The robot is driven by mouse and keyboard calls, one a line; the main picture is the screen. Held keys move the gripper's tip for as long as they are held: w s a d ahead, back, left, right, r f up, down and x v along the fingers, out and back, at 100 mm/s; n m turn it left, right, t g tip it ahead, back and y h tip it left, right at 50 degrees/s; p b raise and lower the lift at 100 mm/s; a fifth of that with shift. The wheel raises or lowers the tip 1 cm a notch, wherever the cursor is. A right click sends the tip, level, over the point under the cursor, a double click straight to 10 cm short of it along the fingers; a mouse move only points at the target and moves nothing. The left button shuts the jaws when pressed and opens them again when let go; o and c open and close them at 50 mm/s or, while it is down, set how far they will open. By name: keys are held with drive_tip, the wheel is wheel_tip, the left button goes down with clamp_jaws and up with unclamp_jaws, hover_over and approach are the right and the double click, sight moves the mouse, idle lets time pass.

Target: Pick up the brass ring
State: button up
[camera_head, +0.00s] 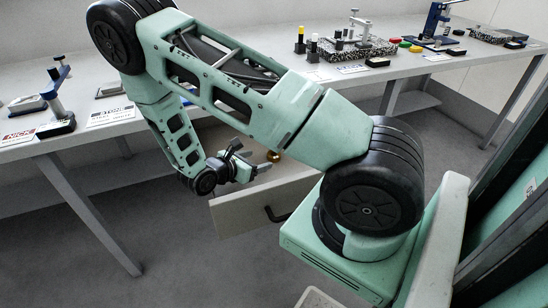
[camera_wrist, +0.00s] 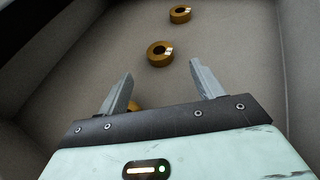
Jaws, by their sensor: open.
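Brass rings lie on the floor of an open drawer. In the wrist view one ring (camera_wrist: 160,54) lies just ahead of the gap between my fingers, and a second ring (camera_wrist: 180,14) lies farther off near the top edge. The other rings are hidden there.
The drawer (camera_head: 235,212) is pulled out below the bench, its front bearing a black handle (camera_head: 278,215). Its walls (camera_wrist: 300,60) rise around my gripper. The bench top (camera_head: 300,85) carries stands, labels and small parts. Grey floor is open in front.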

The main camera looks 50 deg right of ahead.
sight(273, 155)
drive_tip(key=shift+d+f, duration=0.25)
drive_tip(key=shift+d, duration=0.4)
drive_tip(key=shift+x, duration=3)
drive_tip(key=c, duration=1.2)
